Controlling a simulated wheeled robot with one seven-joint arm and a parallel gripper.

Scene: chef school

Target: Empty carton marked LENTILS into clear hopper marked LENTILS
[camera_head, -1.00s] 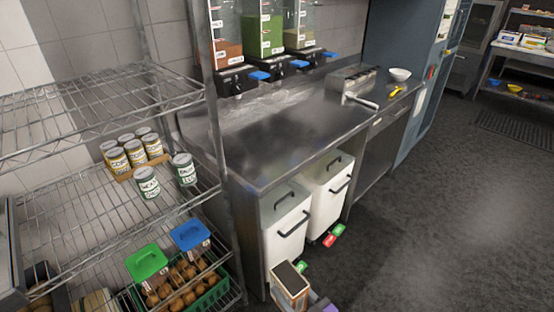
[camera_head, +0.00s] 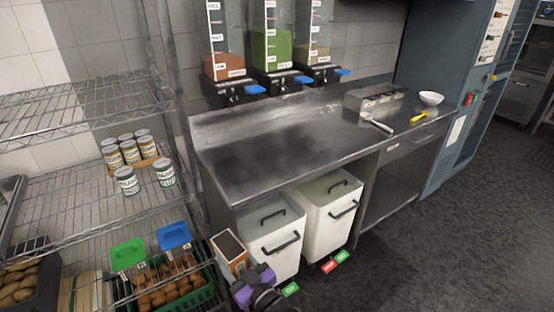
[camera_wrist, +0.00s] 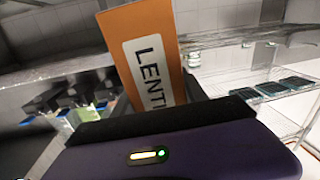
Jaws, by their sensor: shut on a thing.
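The orange carton (camera_head: 237,264) is upright at the lower middle of the head view, with a dark top that looks open. In the wrist view the carton (camera_wrist: 153,30) shows a white label reading "LENTI", the rest hidden. My purple gripper (camera_head: 246,279) is shut on the carton, low in front of the left white bin. Its dark jaws (camera_wrist: 175,115) cross the carton's lower part. Three clear hoppers stand above the counter: left with orange-brown contents (camera_head: 222,40), middle with green (camera_head: 271,45), right with pale (camera_head: 314,40). Their labels are too small to read surely.
The steel counter (camera_head: 290,140) is mostly clear, with a white bowl (camera_head: 431,98) at right. Two white bins (camera_head: 275,245) (camera_head: 332,215) stand beneath. A wire rack (camera_head: 75,200) with cans stands at left. Blue levers (camera_head: 256,89) jut below the hoppers. Floor at right is clear.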

